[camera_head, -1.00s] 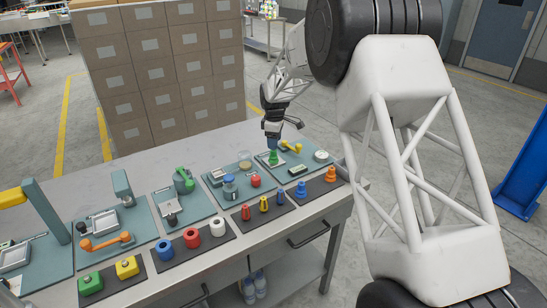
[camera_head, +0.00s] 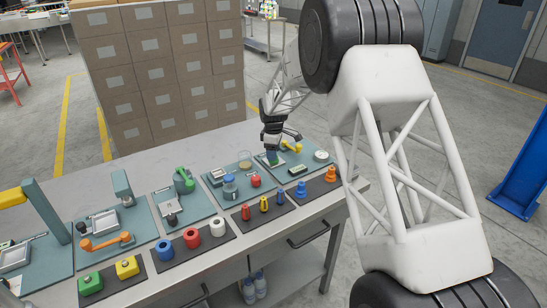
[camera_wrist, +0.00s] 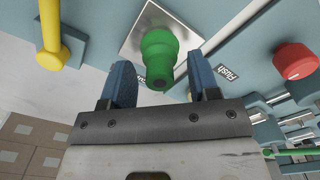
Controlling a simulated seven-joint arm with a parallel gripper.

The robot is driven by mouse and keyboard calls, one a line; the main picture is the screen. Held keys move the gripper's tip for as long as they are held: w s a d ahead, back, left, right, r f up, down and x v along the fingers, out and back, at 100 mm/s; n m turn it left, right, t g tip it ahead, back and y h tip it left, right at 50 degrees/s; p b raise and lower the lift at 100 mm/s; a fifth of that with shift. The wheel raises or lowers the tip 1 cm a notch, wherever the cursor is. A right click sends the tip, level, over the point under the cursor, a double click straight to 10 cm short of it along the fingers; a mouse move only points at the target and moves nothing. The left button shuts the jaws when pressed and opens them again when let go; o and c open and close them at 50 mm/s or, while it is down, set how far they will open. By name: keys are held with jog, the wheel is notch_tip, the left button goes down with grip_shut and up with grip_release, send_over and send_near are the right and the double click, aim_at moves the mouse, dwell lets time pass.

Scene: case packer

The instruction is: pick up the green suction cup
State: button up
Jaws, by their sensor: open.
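The green suction cup (camera_wrist: 160,55) stands on a square metal plate (camera_wrist: 138,22) on a teal board, seen in the wrist view. My gripper (camera_wrist: 163,82) is open, with one blue finger on each side of the cup's near end and a gap on both sides. In the head view my gripper (camera_head: 272,153) is low over the right-hand teal board and hides most of the cup.
A yellow lever (camera_wrist: 52,35) stands close to the left finger, and a red knob (camera_wrist: 295,61) is off to the right. Blue (camera_head: 313,187) and orange (camera_head: 330,174) suction cups stand on a dark mat in front. Stacked cartons (camera_head: 160,70) rise behind the table.

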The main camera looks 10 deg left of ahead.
dwell(0.4)
grip_shut()
jog(key=shift+r, duration=0.1)
jog(key=shift+r, duration=0.7)
notch_tip(320, 180, up, 2)
jog(key=shift+r, duration=0.1)
jog(key=s+d, duration=0.3)
jog(key=s, duration=0.4)
jog(key=s+d+r, duration=0.1)
jog(key=s+d, duration=0.2)
jog(key=s, duration=0.4)
jog(key=shift+s+d+r, duration=0.15)
jog(key=shift+s+d, duration=0.05)
jog(key=shift+s, duration=0.15)
